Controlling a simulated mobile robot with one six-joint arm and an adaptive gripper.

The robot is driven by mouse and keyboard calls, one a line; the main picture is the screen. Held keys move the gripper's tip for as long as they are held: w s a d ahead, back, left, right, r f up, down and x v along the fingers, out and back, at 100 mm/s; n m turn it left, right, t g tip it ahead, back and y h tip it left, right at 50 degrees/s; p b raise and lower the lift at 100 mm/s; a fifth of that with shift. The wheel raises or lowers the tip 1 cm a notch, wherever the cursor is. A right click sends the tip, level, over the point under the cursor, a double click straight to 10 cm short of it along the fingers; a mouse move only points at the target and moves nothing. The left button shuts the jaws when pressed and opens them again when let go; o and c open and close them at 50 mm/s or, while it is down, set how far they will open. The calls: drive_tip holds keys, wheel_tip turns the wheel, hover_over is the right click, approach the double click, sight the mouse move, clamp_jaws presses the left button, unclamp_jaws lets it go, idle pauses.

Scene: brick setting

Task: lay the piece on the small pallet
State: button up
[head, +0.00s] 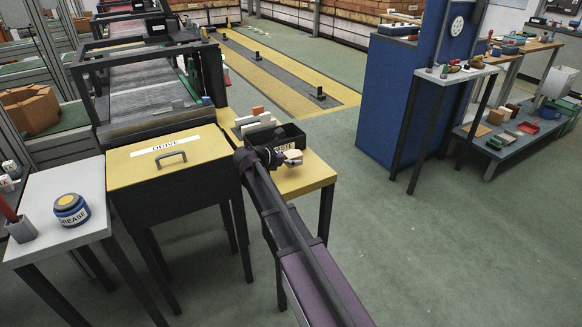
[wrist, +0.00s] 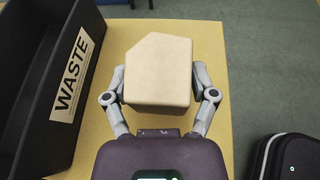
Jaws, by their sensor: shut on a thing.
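The piece (wrist: 158,72) is a beige block with one slanted corner, seen close up in the wrist view. My gripper (wrist: 159,78) is shut on it, one finger against each side. In the head view the piece (head: 292,155) shows small and pale at the end of my arm, by the near right side of the black waste bin. My gripper (head: 279,157) is partly hidden there by my own arm. The piece is above the yellow tabletop (wrist: 208,120); whether it touches it I cannot tell. I cannot make out a small pallet in either view.
The black waste bin (wrist: 30,90) stands close left of my gripper in the wrist view. White and orange blocks (head: 257,112) lie behind it. A yellow-topped cabinet (head: 165,155) and a table with a grease tin (head: 71,209) stand left. Green floor (head: 420,240) at right is clear.

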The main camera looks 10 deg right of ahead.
sight(294, 172)
drive_tip(key=shift+w+d, duration=0.1)
drive_tip(key=shift+d, duration=0.4)
wheel_tip(294, 172, down, 4)
drive_tip(key=b, duration=0.3)
drive_tip(key=shift+r+b, duration=0.2)
drive_tip(key=shift+b, duration=0.1)
drive_tip(key=shift+f, duration=0.2)
drive_tip(key=o, duration=1.1)
drive_tip(key=shift+r, duration=0.1)
drive_tip(key=shift+c, duration=0.2)
drive_tip(key=shift+r, duration=0.1)
drive_tip(key=shift+a+r, duration=0.1)
drive_tip(key=p+v, duration=0.4)
drive_tip(key=v, duration=0.8)
drive_tip(key=shift+p, duration=0.3)
